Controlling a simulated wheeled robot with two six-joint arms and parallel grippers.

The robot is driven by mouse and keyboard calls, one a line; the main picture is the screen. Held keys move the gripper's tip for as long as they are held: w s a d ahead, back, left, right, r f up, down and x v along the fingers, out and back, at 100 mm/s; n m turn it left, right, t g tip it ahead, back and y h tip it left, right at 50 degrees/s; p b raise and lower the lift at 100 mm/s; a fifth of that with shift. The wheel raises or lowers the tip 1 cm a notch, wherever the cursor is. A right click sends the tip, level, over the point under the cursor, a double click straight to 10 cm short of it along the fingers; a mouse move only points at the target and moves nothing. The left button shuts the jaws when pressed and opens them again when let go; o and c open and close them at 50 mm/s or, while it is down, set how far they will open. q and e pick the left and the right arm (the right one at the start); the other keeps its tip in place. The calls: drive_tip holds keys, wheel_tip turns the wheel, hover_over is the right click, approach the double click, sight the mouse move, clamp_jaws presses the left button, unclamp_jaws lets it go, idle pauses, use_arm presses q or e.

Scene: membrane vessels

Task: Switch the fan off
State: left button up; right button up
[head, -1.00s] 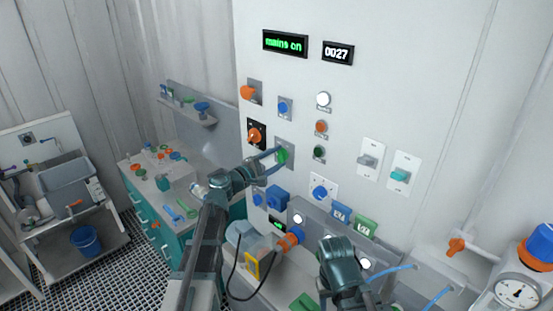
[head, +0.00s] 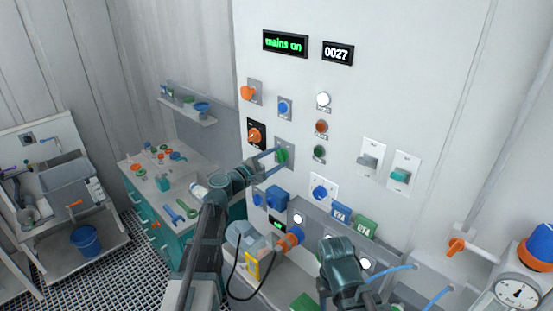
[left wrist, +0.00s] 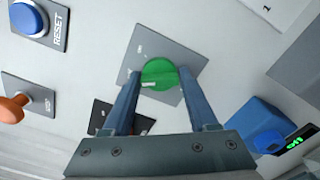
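A round green knob on a grey plate is on the white wall panel in the head view (head: 282,156). It also shows in the left wrist view (left wrist: 160,72), with a white mark on its edge. I cannot read a fan label on it. My left gripper (head: 273,160) is at this knob. In the left wrist view, its two blue fingers (left wrist: 160,75) are spread, one on each side of the knob, with narrow gaps beside it. My right arm is at the bottom middle of the head view, and its fingers are hidden.
Close to the green knob are an orange knob on a black plate (head: 256,134), a blue button (head: 285,107) marked RESET in the wrist view (left wrist: 32,17), and a blue box (head: 277,198). A display (head: 285,43) reads "mains on". Two rocker switches are at right.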

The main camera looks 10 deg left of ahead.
use_arm(q)
drive_tip(key=o, duration=0.4)
drive_tip(key=v, duration=1.4)
drive_tip(key=shift+d, duration=0.1)
